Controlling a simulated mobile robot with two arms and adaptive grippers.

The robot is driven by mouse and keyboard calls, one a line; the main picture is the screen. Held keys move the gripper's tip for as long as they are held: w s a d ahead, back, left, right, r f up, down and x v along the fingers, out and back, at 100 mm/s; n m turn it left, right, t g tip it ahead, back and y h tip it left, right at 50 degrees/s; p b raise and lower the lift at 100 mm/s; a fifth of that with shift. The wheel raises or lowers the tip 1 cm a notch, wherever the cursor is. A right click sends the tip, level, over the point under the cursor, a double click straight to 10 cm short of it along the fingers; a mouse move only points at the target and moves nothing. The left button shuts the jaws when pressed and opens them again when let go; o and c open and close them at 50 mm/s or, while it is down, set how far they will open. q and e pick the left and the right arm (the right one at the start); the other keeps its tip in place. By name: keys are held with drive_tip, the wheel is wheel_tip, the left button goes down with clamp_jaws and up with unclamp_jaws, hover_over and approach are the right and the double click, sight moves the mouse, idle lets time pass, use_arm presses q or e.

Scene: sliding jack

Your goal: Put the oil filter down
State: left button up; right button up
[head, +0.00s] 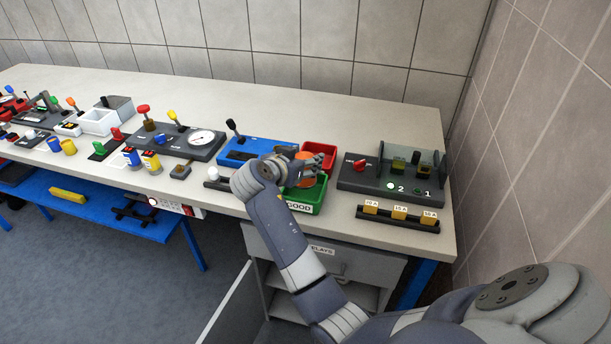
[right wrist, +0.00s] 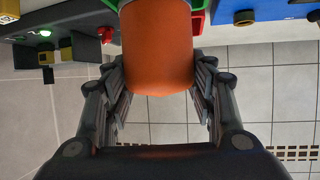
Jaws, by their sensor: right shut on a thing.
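The oil filter is an orange cylinder (right wrist: 157,50) between the fingers of my right gripper (right wrist: 158,78) in the right wrist view. The gripper is shut on it. In the head view my right gripper (head: 312,166) is over the green GOOD bin (head: 313,203), and the orange filter shows only in part behind the fingers. I cannot tell whether the filter touches the bin floor. A red bin (head: 319,149) stands right behind the green one. My left gripper is not in view.
A blue block with a black lever (head: 235,142) is left of the bins. A dark panel with a red knob and clear guard (head: 388,181) is close on the right, with a rack of yellow relays (head: 399,214) before it. The back of the bench is clear.

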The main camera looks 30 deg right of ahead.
drive_tip(key=shift+f, duration=0.45)
drive_tip(key=f, duration=0.3)
drive_tip(key=shift+d+f+p, duration=0.25)
drive_tip(key=shift+p, duration=0.1)
drive_tip(key=shift+w+f, duration=0.1)
drive_tip(key=shift+f, duration=0.25)
drive_tip(key=shift+a+f, duration=0.1)
drive_tip(key=shift+f, duration=0.1)
drive_tip(key=o, duration=0.8)
drive_tip(key=shift+f, duration=0.15)
drive_tip(key=o, duration=0.4)
